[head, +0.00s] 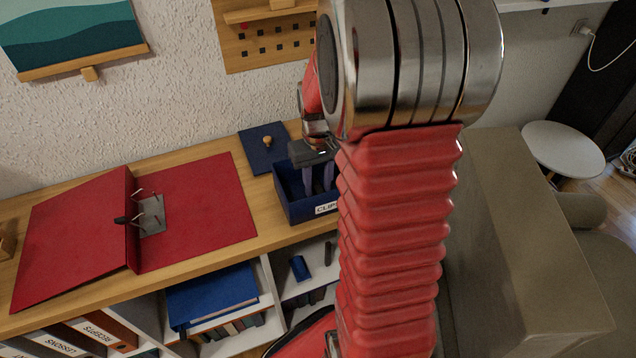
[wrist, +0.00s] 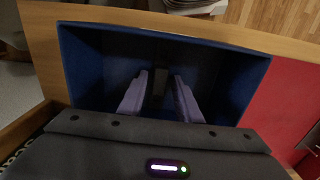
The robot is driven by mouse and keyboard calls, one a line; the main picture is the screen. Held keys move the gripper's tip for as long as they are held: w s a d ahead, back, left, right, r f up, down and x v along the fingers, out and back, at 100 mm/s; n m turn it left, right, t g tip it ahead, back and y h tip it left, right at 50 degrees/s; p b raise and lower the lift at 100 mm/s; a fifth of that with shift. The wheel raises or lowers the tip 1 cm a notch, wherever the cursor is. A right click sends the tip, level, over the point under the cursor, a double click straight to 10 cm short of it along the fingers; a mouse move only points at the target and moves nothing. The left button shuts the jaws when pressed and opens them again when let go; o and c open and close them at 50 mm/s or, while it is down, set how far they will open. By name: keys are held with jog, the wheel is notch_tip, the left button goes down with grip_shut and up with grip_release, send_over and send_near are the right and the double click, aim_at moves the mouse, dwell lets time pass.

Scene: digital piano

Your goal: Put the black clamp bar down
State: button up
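My gripper (head: 318,178) reaches down into a dark blue box (head: 298,207) with a white label reading "CLIP…" on its front. In the wrist view its two pale purple fingers (wrist: 162,88) stand apart inside the box (wrist: 78,62), with a gap between them. A faint dark strip shows between the fingertips; I cannot tell whether it is the black clamp bar or the box's wall. The black clamp bar is not clearly visible in either view. The box's floor is in deep shadow.
An open red binder (head: 205,205) with metal rings lies left of the box on the wooden top (head: 275,240). A dark blue board with a wooden knob (head: 266,141) lies behind the box. Shelves with binders (head: 212,297) are below. A beige armchair (head: 520,240) stands at the right.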

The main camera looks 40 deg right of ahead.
aim_at(318, 187)
jog(key=shift+o, duration=0.5)
jog(key=shift+r, duration=0.5)
notch_tip(318, 187, up, 11)
jog(key=shift+r, duration=0.15)
